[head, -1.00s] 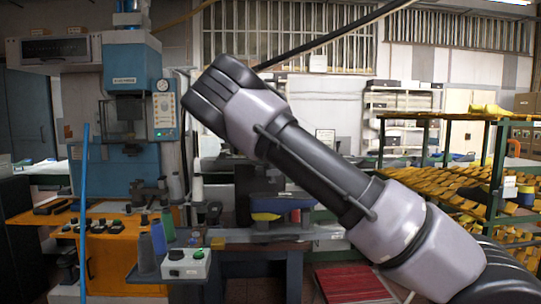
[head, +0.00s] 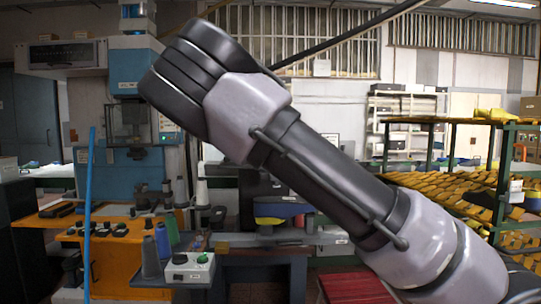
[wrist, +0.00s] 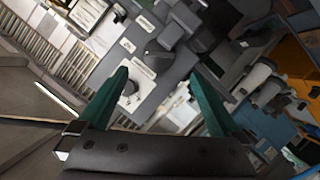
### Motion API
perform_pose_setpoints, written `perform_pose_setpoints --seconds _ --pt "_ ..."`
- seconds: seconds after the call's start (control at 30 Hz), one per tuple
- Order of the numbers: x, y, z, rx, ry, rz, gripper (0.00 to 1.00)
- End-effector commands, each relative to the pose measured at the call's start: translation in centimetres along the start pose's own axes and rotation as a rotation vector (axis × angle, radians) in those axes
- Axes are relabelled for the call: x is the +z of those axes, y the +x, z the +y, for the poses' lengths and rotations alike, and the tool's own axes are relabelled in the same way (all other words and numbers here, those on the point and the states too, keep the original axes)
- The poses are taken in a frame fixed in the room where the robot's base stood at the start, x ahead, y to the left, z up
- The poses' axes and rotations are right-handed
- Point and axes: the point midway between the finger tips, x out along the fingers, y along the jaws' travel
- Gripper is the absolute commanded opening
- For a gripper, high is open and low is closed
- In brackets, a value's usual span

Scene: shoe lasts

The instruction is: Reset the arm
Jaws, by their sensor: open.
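My gripper (wrist: 160,95) shows in the wrist view with two green fingers set wide apart and nothing between them. Behind the fingers the wrist view shows grey machine parts and the workshop, strongly tilted. In the head view my arm slants from the lower right up to the upper left. The gripper itself does not show in the head view.
A blue machine (head: 133,175) stands at the left behind an orange table (head: 120,255). A grey control box (head: 190,268) and thread cones (head: 162,240) are at its right. A green rack (head: 448,158) with yellow shoe lasts (head: 455,190) stands at the right.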

Motion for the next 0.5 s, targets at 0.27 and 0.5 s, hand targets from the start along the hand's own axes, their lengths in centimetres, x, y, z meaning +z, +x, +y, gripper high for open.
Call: perform_pose_setpoints --seconds 0.27,0.5 --pt "2.8 1.4 1.4 -0.025 0.058 -0.075 1.0" --pt "14.3 3.0 5.3 -0.183 0.359 -0.397 1.0"
